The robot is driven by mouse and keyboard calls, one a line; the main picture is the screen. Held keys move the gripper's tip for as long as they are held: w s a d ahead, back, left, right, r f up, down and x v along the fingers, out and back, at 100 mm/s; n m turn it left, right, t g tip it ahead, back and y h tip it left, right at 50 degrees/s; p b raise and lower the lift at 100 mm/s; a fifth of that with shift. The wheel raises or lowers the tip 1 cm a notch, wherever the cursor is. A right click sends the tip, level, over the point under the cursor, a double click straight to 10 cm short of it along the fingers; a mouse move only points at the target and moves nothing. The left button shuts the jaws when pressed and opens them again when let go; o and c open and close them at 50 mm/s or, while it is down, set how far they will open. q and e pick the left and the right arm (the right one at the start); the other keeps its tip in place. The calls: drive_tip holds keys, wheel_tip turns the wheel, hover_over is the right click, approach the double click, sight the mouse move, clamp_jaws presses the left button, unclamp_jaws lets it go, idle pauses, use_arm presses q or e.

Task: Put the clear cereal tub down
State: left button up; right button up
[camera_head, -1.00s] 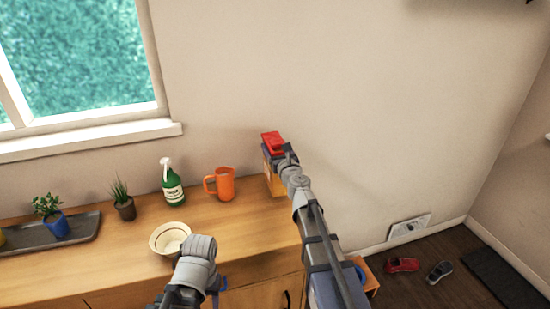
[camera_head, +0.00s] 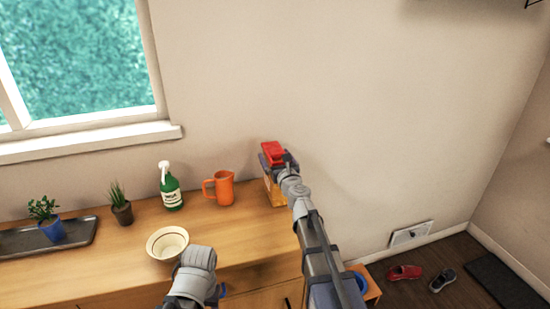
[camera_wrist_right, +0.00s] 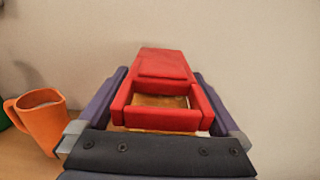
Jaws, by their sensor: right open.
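The clear cereal tub (camera_head: 270,190) has a red lid (camera_head: 272,151) and orange-brown contents. It is upright at the right end of the wooden counter and seems to rest on it; my right arm hides part of its base. In the right wrist view, the red lid (camera_wrist_right: 162,68) lies between the purple fingers of my right gripper (camera_wrist_right: 165,105). The jaws are open, one finger on each side of the tub. My left arm shows at the bottom of the head view, but its jaws are mostly hidden.
An orange jug (camera_head: 220,188) stands just left of the tub. A green spray bottle (camera_head: 171,190), a cream bowl (camera_head: 167,244), small potted plants and a dark tray (camera_head: 82,233) are further left on the counter (camera_head: 240,240). The wall is close behind.

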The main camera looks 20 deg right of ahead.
drive_tip(key=shift+r, duration=0.2)
drive_tip(key=s, duration=1.2)
drive_tip(key=shift+d, duration=0.2)
drive_tip(key=shift+f, duration=0.1)
